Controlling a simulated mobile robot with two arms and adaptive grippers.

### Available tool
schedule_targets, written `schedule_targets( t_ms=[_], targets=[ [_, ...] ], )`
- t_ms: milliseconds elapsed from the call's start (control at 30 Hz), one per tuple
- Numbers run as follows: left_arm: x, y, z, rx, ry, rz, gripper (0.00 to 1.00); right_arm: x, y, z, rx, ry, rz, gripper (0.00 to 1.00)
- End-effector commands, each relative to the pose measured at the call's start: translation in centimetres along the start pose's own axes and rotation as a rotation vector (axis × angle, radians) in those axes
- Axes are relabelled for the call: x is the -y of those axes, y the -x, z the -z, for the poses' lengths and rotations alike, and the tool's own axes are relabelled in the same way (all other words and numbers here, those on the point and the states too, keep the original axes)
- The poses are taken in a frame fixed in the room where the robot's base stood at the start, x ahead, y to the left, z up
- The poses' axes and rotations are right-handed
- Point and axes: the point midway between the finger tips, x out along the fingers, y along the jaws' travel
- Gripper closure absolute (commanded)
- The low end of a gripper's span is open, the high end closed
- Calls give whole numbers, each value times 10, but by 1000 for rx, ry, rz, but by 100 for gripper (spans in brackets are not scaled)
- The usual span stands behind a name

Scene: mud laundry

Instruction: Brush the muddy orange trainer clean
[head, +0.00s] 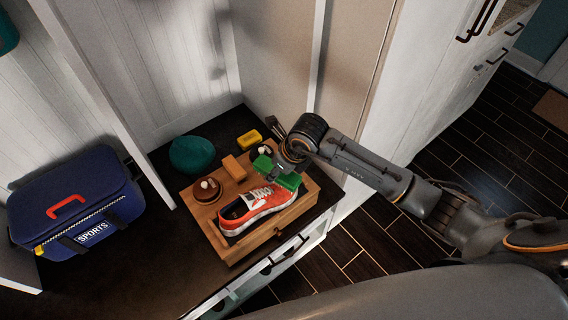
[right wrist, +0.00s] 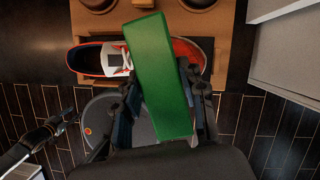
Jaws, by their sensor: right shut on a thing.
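The orange trainer (head: 258,207) with white laces lies on its sole in a wooden tray (head: 222,244). Its opening is at the left and its toe at the right. My right gripper (head: 287,162) is shut on a green brush (head: 288,181) above the toe end. In the right wrist view the green brush (right wrist: 160,75) hides part of the trainer (right wrist: 90,60). I cannot tell whether the brush touches the trainer. A dark gripper, apparently my left (right wrist: 68,116), shows at the left of the wrist view, away from the tray; its jaws are unclear.
In the tray are a round brown pot (head: 207,189) and a wooden block (head: 234,168). Behind stand a teal bundle (head: 192,153) and a yellow box (head: 249,138). A blue sports bag (head: 75,205) sits at the left. The dark bench top (head: 150,250) is clear between.

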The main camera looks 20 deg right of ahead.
Motion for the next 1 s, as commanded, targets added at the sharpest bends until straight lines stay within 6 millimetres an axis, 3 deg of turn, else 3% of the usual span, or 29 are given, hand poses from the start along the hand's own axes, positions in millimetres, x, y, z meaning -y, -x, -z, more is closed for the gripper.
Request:
schedule_targets(
  t_ms=[233,500,733,800,1000],
  targets=[
    [8,-22,-4,4,0,10,60,0,-27,12,0,-2,0,94],
    [-15,-41,-2,-1,0,-16,60,0,-51,22,1,-1,0,93],
    [-14,-44,-4,0,-3,-16,60,0,-56,25,-5,-1,0,93],
    [-12,-43,-4,1,-4,-14,60,-1,-57,26,-6,-1,-1,100],
    [-7,-43,-5,2,-2,-7,60,-1,-57,27,-11,-1,-2,100]
  ],
)
